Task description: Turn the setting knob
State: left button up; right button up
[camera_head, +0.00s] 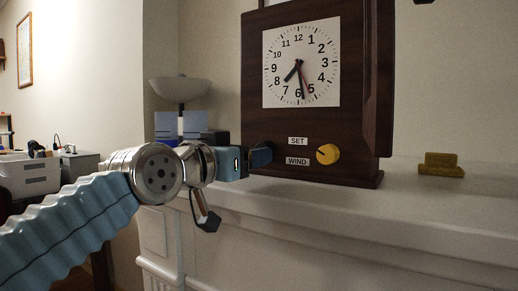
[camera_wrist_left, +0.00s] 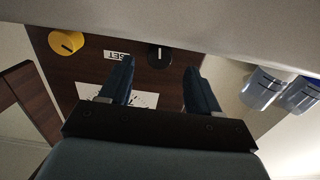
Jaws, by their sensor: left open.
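A dark wooden clock (camera_head: 312,127) stands on a white mantel. Its lower front carries a SET label (camera_head: 298,141), a WIND label (camera_head: 297,161) and, to their right, a yellow knob (camera_head: 327,154) with a dark mark. My left gripper (camera_head: 262,155) is at the clock's lower left, left of the labels. In the left wrist view, a black knob (camera_wrist_left: 159,54) lies ahead of the gap between the open, empty fingers (camera_wrist_left: 159,66). The yellow knob (camera_wrist_left: 66,42) is further left there. In the head view the gripper hides the black knob. Contact cannot be told. My right gripper is not in view.
A small yellow-brown block (camera_head: 441,165) sits on the mantel (camera_head: 420,192) to the right. The mantel between block and clock is clear.

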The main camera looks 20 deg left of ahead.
pick_arm(q)
jog(key=w, duration=0.4)
jog(key=shift+w+d+p, duration=0.15)
jog(key=shift+d+p, duration=0.15)
jog(key=shift+p, duration=0.05)
jog(key=c, duration=1)
jog(key=shift+f+m+b, duration=0.1)
jog(key=shift+m+b, duration=0.3)
jog(key=shift+m, duration=0.3)
jog(key=shift+c, duration=0.2)
jog(key=shift+m, duration=0.3)
jog(key=o, duration=1)
jog(key=shift+o, duration=0.2)
